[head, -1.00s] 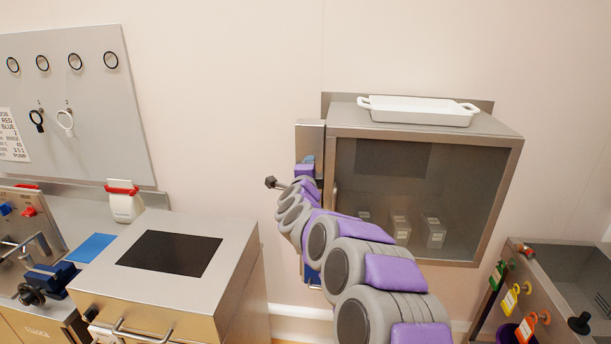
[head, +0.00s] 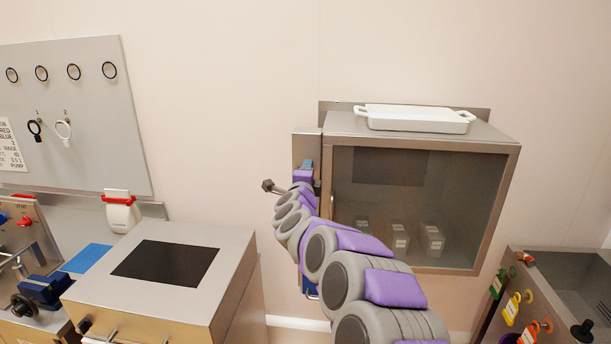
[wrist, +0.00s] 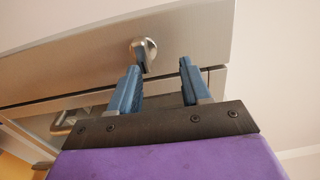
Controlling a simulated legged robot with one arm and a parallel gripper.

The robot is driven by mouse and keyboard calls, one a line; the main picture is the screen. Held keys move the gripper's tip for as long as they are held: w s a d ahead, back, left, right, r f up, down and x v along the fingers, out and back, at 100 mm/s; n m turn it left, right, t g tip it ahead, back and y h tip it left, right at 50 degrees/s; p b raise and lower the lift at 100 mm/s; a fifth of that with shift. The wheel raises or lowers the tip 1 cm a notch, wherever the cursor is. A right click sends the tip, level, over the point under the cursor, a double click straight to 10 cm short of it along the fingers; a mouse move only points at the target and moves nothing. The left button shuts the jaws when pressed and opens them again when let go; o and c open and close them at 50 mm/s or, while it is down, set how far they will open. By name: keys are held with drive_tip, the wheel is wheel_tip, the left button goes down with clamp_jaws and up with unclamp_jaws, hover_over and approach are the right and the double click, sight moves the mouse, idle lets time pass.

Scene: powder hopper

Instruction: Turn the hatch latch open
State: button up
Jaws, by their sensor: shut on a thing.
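The hatch latch (wrist: 145,54) is a small silver turn piece on a grey metal face, in the upper middle of the wrist view. My gripper (wrist: 158,66) has two blue fingers that reach up to it, one on each side, with a gap between them. It is shut on the latch, though the exact contact is hard to see. In the head view my gripper (head: 307,165) is at the narrow steel panel (head: 307,145) left of a glass-fronted cabinet (head: 430,160). My arm hides the latch there.
A white tray (head: 415,119) lies on the cabinet. A steel box with a black top panel (head: 165,263) stands at the lower left. A board with rings (head: 75,110) hangs at the left. A steel bin with coloured tags (head: 512,306) stands at the right.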

drive_tip(key=shift+w+d+f, duration=0.15)
drive_tip(key=shift+d+f, duration=0.2)
drive_tip(key=shift+f, duration=0.1)
idle(0.5)
drive_tip(key=shift+f, duration=0.15)
drive_tip(key=s+a+p, duration=0.1)
drive_tip(key=s+p, duration=0.1)
drive_tip(key=s, duration=1.5)
drive_tip(key=shift+s+a, duration=0.15)
drive_tip(key=shift+s, duration=0.15)
drive_tip(key=shift+a, duration=0.2)
